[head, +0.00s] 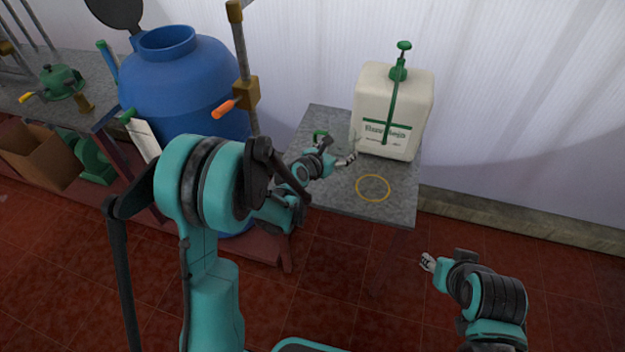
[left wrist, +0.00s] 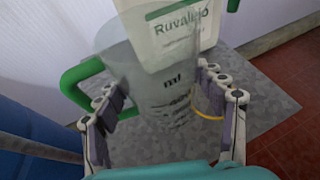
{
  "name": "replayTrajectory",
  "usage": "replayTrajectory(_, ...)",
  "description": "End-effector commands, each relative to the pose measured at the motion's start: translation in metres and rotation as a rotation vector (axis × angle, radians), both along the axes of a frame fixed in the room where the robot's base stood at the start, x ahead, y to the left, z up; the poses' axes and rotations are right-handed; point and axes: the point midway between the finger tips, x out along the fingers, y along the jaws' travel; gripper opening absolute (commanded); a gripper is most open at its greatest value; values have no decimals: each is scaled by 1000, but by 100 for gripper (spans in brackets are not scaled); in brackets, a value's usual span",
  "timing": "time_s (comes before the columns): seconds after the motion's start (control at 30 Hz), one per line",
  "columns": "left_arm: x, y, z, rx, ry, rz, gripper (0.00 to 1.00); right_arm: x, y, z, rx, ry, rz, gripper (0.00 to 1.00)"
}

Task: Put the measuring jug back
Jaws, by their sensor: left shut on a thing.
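The measuring jug (left wrist: 168,84) is clear grey plastic with a green handle and "ml" marks. In the left wrist view it stands between the fingers of my left gripper (left wrist: 166,112), which is shut on it, with the handle to the left. In the head view my left gripper (head: 340,160) is over the small grey table (head: 318,194), and the jug's green handle (head: 320,134) shows just behind it. I cannot tell whether the jug's base touches the table. A yellow ring (head: 373,188) lies on the tabletop to the right. My right gripper (head: 427,262) is away from the table; its opening is unclear.
A white sprayer tank (head: 394,110) with a green pump stands at the table's back right, close behind the jug. A big blue barrel (head: 180,85) stands to the left. A grey bench (head: 40,100) with a green tool is further left. Tabletop around the yellow ring is clear.

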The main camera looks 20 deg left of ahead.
Motion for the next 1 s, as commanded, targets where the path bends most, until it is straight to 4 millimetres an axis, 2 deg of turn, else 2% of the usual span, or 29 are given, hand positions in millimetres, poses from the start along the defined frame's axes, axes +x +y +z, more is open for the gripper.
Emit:
replayTrajectory(0.07, 8, -6, -11, 1, -1, -4, 34, 0, 0, -5, 0, 0, 0, 40)
replayTrajectory(0.17, 14, 2, -21, -1, -2, -1, 34, 0, 0, -9, 0, 0, 0, 40)
replayTrajectory(0.5, 31, 78, -68, -1, -3, 2, 34, 0, 0, -39, 0, 0, 0, 40)
replayTrajectory(0.6, 35, 93, -77, -1, -3, 0, 34, 0, 0, -45, 0, 0, 0, 40)
replayTrajectory(0.83, 37, 105, -86, 0, -3, -4, 34, 0, 0, -50, 0, 0, 0, 40)
replayTrajectory(1.0, 37, 105, -112, 0, -3, -4, 34, 0, 0, -65, 0, 0, 0, 40)
